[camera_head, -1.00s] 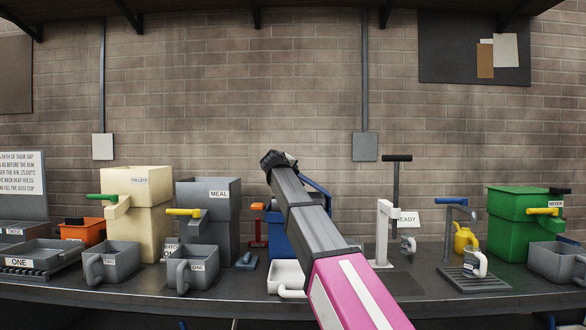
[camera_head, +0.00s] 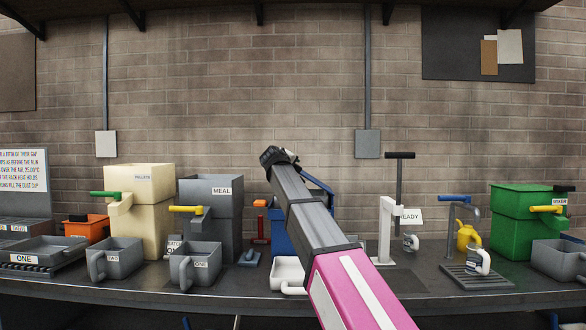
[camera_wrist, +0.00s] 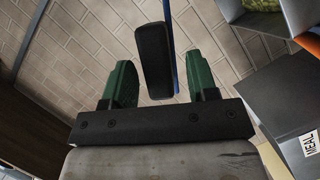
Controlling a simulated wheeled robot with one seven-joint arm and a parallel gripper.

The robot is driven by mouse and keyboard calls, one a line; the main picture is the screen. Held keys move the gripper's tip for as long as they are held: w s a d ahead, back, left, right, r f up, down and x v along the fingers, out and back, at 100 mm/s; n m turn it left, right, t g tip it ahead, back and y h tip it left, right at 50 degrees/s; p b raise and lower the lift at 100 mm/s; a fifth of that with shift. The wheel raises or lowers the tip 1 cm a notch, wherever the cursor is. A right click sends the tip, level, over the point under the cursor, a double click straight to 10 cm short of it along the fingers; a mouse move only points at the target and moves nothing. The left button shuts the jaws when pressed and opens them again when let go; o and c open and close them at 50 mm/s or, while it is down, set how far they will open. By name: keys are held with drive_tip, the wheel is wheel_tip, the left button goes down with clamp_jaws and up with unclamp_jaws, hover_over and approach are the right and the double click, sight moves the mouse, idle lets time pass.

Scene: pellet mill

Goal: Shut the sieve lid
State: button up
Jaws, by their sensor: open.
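The blue sieve (camera_head: 279,238) stands on the bench at the middle, mostly hidden behind my arm. A blue bar (camera_head: 318,187), seemingly part of its raised lid, slants up behind my arm. In the wrist view a black grip (camera_wrist: 153,62) beside a blue edge (camera_wrist: 172,48) lies between and beyond my fingertips; I take it for the lid's handle. My gripper (camera_wrist: 157,80) is open, with a green finger on each side of the grip. I cannot tell whether either finger touches it. The head view hides my fingers.
The grey MEAL hopper (camera_head: 211,205) stands left of the sieve and also shows at the wrist view's right (camera_wrist: 290,105). A white stand (camera_head: 386,230) with a black-handled press is to the right. A white tray (camera_head: 287,272) sits in front.

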drive_tip(key=v, duration=0.8)
drive_tip(key=shift+s, duration=0.25)
drive_tip(key=shift+a, duration=0.1)
